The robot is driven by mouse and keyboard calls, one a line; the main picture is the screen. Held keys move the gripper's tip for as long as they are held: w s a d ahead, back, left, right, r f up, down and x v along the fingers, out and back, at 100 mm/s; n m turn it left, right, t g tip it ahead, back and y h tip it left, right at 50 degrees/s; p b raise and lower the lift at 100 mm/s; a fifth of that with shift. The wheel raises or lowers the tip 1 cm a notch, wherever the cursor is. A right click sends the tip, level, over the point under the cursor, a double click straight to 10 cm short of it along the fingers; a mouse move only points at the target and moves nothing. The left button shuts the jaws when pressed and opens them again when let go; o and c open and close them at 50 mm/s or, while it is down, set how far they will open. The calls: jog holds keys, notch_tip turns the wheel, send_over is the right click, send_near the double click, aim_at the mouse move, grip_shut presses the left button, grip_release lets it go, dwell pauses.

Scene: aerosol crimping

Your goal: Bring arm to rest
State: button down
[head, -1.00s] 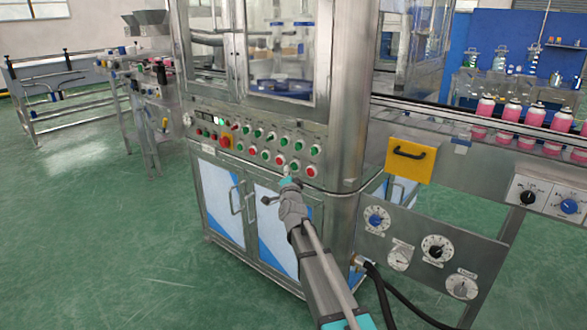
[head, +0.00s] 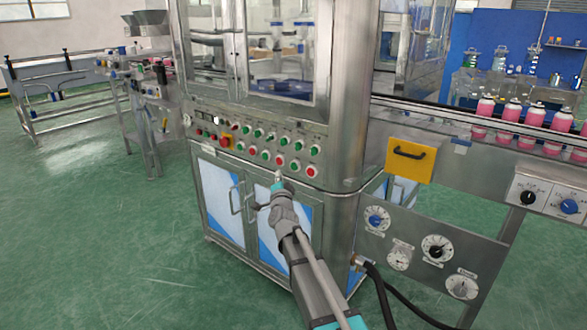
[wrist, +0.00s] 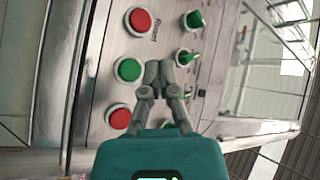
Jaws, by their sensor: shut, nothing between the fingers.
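My arm reaches up from the bottom of the head view toward the steel crimping machine. My gripper (head: 278,178) shows small there, below the row of red and green buttons on the machine's front, and its fingers are hard to make out. In the wrist view my gripper (wrist: 161,72) is shut, its two grey fingertips together with nothing held. Behind the fingertips is the control panel (wrist: 105,80), with a green button (wrist: 128,69) to their left. I cannot tell the exact gap between fingertips and panel.
The machine's cabinet doors (head: 223,200) with handles stand close by my arm. A yellow box (head: 410,161) and a dial panel (head: 430,245) are to the right. A conveyor with pink bottles (head: 510,115) runs behind. Open green floor (head: 110,230) lies at left.

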dwell(0.5)
jog(key=s+d+f+n+g+y, duration=0.1)
jog(key=s+d+f+n+g, duration=0.45)
jog(key=s+f, duration=0.3)
jog(key=s+d+f+n+g, duration=0.45)
jog(key=s+f+g, duration=0.25)
jog(key=f, duration=0.2)
jog(key=s+d+f+g+h, duration=0.2)
jog(key=s+d+g, duration=0.3)
jog(key=s, duration=0.5)
jog(key=s+d+f+g+h, duration=0.1)
jog(key=s+d+f+g, duration=0.2)
jog(key=s+d, duration=0.55)
notch_tip(320, 180, up, 36)
jog(key=s+a+p, duration=0.1)
jog(key=p, duration=3.4)
jog(key=shift+f+p, duration=0.25)
jog(key=shift+p, duration=0.15)
jog(key=shift+s+a+f, duration=0.1)
jog(key=shift+s, duration=0.05)
